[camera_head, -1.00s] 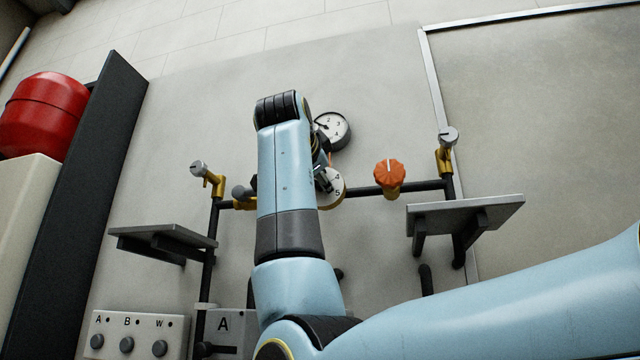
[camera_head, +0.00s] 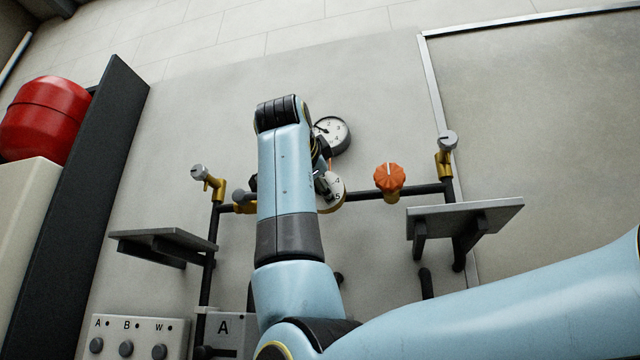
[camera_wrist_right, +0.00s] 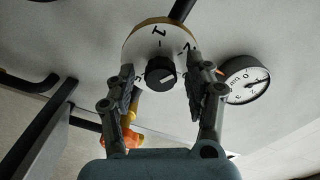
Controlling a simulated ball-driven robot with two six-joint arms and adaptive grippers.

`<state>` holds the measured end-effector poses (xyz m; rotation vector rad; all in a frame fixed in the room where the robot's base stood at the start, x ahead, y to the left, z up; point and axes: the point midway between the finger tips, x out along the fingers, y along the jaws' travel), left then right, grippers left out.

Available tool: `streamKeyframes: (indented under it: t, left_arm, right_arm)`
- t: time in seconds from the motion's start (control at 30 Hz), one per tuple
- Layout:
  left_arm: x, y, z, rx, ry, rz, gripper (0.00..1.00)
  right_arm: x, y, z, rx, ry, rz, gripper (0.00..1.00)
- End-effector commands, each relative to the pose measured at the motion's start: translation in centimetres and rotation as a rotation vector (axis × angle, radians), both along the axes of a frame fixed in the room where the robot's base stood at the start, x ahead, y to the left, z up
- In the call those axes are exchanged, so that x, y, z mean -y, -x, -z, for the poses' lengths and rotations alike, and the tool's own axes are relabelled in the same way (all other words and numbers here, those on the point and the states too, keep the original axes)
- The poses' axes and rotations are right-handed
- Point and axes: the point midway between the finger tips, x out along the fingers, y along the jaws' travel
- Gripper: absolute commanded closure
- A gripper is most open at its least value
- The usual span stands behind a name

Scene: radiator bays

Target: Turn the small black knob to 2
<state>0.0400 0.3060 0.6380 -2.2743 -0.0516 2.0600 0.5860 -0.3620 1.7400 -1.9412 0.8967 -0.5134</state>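The small black knob (camera_wrist_right: 160,72) sits at the centre of a round white dial (camera_wrist_right: 152,40) with a brass-coloured rim. A white mark on the knob points roughly right in the right wrist view. A 1 shows at the dial's top; the numerals at its sides are partly covered by my fingers. My right gripper (camera_wrist_right: 160,66) is open, with one finger on each side of the knob and gaps visible between. In the head view my right arm hides the knob, and the dial (camera_head: 333,194) shows 4 and 5. My left gripper is not in view.
A pressure gauge (camera_head: 332,134) stands just behind the dial, close to my right finger. An orange knob (camera_head: 389,178) is to the right on the black pipe. Grey shelves (camera_head: 465,215) (camera_head: 165,240), valves and a switch box (camera_head: 128,335) stand around.

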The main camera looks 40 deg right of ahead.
Motion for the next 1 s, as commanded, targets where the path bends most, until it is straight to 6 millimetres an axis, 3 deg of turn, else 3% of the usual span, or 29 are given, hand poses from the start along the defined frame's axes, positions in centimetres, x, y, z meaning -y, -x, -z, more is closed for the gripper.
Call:
streamKeyframes:
  t: [0.27,0.7,1.0]
  left_arm:
    - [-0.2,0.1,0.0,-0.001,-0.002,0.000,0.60]
    - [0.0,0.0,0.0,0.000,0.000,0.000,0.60]
    - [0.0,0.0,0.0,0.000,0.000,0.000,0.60]
  right_arm:
    - [-0.5,0.4,-0.1,0.003,0.001,-0.001,0.48]
    - [-5.5,4.5,0.0,0.001,0.000,-0.001,0.48]
    - [-5.7,4.9,0.0,0.001,0.001,-0.001,0.48]
